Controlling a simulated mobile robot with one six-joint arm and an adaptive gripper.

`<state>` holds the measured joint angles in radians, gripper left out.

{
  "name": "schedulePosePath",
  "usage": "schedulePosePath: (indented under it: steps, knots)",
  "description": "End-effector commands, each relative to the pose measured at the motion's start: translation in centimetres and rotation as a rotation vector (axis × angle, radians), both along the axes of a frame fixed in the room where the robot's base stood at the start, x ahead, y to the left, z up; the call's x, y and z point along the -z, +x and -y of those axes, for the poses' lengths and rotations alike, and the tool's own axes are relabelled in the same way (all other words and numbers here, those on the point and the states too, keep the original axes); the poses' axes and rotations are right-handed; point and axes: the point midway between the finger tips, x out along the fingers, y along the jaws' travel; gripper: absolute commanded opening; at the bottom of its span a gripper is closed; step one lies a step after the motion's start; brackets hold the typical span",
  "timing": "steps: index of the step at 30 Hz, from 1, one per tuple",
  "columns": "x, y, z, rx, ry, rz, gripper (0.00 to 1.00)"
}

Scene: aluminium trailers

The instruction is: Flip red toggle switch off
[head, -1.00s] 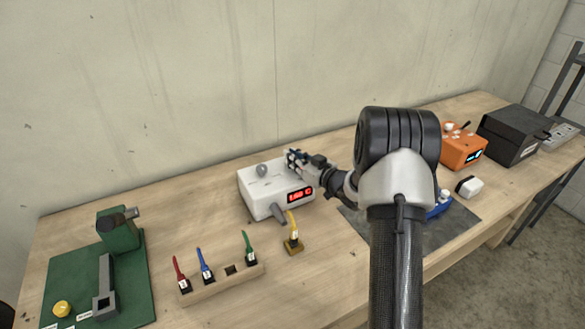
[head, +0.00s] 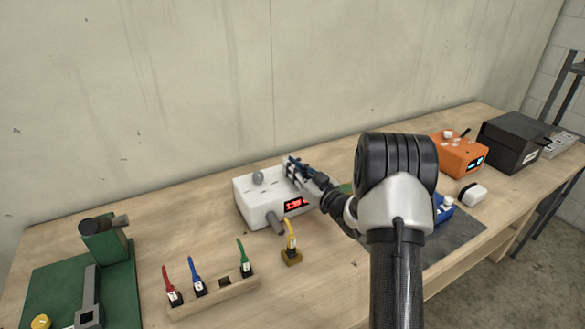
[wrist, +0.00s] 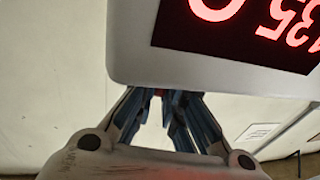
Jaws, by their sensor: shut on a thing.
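A white box (head: 256,197) with a red-lit display (head: 297,205) stands at the middle of the bench. It also fills the top of the wrist view (wrist: 130,55), its display upside down. My gripper (head: 290,165) is at the box's top, at the back right. In the wrist view the blue-grey fingertips (wrist: 160,94) are closed in just past the box edge. A tiny red bit (wrist: 158,92) shows between them, which looks like the red toggle switch. The fingers and box hide most of it, so its position cannot be told.
A grey knob (head: 258,177) rises from the box top. A yellow plug in a base (head: 291,256) stands in front. A wooden rack (head: 212,297) holds red, blue and green plugs. An orange device (head: 459,158) and black box (head: 513,150) stand right. The wall is behind.

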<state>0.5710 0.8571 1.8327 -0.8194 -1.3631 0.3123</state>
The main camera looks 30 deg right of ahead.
Motion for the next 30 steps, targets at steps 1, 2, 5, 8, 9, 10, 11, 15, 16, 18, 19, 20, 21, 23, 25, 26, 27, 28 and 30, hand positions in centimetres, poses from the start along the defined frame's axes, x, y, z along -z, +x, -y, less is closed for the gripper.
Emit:
schedulePosePath:
  steps: [1, 2, 5, 8, 9, 10, 11, 15, 16, 18, 19, 20, 21, 23, 25, 26, 27, 28, 30]
  knots:
    - [0.0, 0.0, 0.0, 0.0, 0.0, -0.001, 0.11]
    - [0.0, 0.0, 0.0, 0.0, 0.0, -0.001, 0.13]
    - [0.0, 0.0, 0.0, 0.0, 0.0, -0.001, 0.18]
    - [0.0, 0.0, 0.0, 0.0, 0.0, -0.001, 0.18]
    - [0.0, 0.0, 0.0, 0.0, 0.0, -0.001, 0.18]
    - [0.0, 0.0, 0.0, 0.0, 0.0, -0.001, 0.18]
    - [0.0, 0.0, 0.0, 0.0, 0.0, -0.001, 0.18]
    - [0.1, -0.3, 0.1, 0.001, 0.001, -0.002, 0.18]
    - [0.1, -0.6, 0.2, 0.002, 0.001, -0.002, 0.18]
    - [0.2, -1.4, 0.4, 0.003, 0.001, -0.002, 0.18]
    - [0.3, -1.9, 0.6, 0.003, 0.002, -0.002, 0.18]
    - [0.3, -2.4, 0.7, 0.004, 0.002, -0.002, 0.18]
    - [0.4, -3.2, 0.9, 0.004, 0.003, -0.003, 0.18]
    - [0.5, -4.6, 1.2, 0.005, 0.002, -0.003, 0.18]
    - [0.7, -6.1, 1.6, 0.006, 0.003, -0.004, 0.18]
    - [0.8, -6.7, 1.7, 0.004, 0.002, -0.003, 0.18]
    - [0.8, -7.5, 1.9, 0.005, 0.002, -0.001, 0.18]
    - [0.9, -8.1, 2.1, 0.005, 0.001, -0.002, 0.18]
    - [1.0, -9.2, 2.3, 0.005, 0.002, -0.001, 0.18]
